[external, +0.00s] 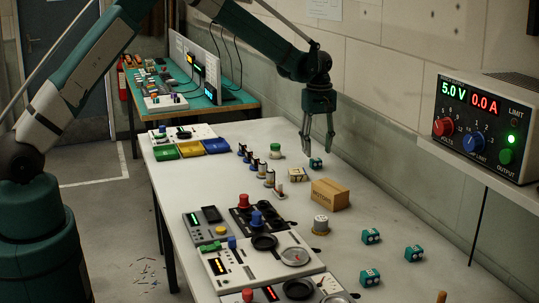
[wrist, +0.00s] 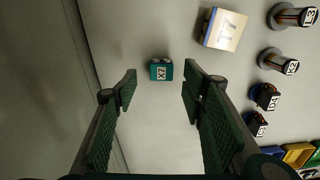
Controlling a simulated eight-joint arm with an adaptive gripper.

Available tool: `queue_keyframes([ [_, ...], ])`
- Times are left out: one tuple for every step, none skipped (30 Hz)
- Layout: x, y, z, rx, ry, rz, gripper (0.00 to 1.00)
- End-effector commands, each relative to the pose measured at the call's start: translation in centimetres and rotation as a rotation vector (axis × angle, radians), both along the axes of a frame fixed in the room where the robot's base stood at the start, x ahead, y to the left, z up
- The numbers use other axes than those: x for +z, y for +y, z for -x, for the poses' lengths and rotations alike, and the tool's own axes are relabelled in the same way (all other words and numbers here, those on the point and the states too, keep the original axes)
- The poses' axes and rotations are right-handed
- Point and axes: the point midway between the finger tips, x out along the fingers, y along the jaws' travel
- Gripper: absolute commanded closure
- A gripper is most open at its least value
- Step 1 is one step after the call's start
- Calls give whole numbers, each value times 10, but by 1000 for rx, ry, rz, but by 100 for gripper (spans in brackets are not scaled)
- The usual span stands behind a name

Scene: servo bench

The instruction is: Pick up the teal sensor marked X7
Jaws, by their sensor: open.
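A small teal sensor (wrist: 161,69) lies on the bench in the wrist view, with a white label that appears to read X7. It sits just beyond and between my gripper's (wrist: 160,82) open fingertips, touching neither. In the external view the same teal sensor (external: 316,163) is on the bench just below my gripper (external: 318,148), which points down, open and empty. Three other teal sensors stand nearer the camera: one (external: 370,236), a second (external: 414,253) and a third (external: 369,277); their labels are too small to read.
A pale block marked T7 (wrist: 224,29) lies near the sensor. Posts marked K2 (wrist: 279,62) and L3 (wrist: 293,15) stand to its right. The wall (external: 390,145) runs along the bench's right side.

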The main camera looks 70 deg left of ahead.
Motion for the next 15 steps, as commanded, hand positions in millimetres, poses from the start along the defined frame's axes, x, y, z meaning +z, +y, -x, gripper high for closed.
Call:
queue_keyframes([
  [-3, 0, 0, 0, 0, 0, 59],
  [-5, 1, 0, 0, 0, 0, 59],
  [-9, 1, 1, 0, 0, 0, 59],
  [-12, 1, 1, 0, 0, 0, 59],
  [-15, 1, 2, 0, 0, 0, 59],
  [-20, 2, 2, 0, 0, 0, 59],
  [-23, 2, 2, 0, 0, 0, 59],
  [-27, 2, 2, 0, 0, 0, 59],
  [-32, 2, 2, 0, 0, 0, 59],
  [-35, 2, 2, 0, 0, 0, 59],
  [-38, 2, 2, 0, 0, 0, 59],
  [-42, 2, 2, 0, 0, 0, 59],
  [-44, 2, 2, 0, 0, 0, 59],
  [-46, 2, 2, 0, 0, 0, 59],
  [-47, 2, 2, 0, 0, 0, 59],
])
